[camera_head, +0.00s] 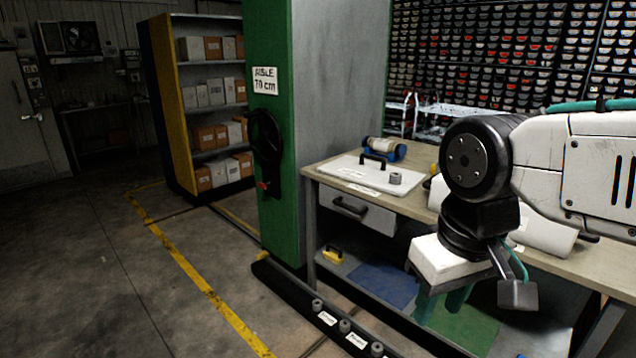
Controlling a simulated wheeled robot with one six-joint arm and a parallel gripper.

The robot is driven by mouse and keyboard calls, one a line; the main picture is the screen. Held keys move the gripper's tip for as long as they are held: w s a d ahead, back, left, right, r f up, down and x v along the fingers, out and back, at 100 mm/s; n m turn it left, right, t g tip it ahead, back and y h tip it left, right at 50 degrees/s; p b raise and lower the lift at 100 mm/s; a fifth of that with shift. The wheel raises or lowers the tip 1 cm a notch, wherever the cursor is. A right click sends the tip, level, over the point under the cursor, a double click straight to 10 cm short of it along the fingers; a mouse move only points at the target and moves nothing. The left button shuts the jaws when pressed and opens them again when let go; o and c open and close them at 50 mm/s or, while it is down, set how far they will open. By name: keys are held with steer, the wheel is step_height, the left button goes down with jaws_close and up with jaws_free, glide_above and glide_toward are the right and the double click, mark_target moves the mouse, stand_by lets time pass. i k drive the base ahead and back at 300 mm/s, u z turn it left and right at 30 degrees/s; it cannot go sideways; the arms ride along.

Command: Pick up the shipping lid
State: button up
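A flat white lid (345,167) with a black bar handle (373,161) lies on the workbench top, near its left end. A small grey cylinder stands at its right side. I take this panel to be the shipping lid; its label is too small to read. My gripper (441,303) hangs at the right, in front of the bench, with teal fingers pointing down. The fingers look apart, with nothing visible between them. My gripper is to the right of the lid and not touching it.
A cylinder on a blue cradle (385,149) sits behind the lid. A green column (267,200) stands at the bench's left. A black floor rail (330,318) with grey knobs runs in front. Under the bench are a drawer (357,212) and lower shelf. Floor at left is clear.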

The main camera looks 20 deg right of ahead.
mark_target(394, 180)
steer(key=u, duration=0.8)
steer(key=i, duration=1.85)
steer(key=z, duration=0.85)
steer(key=i, duration=0.9)
steer(key=z, duration=1.3)
steer(key=i, duration=0.5)
steer(key=z, duration=0.35)
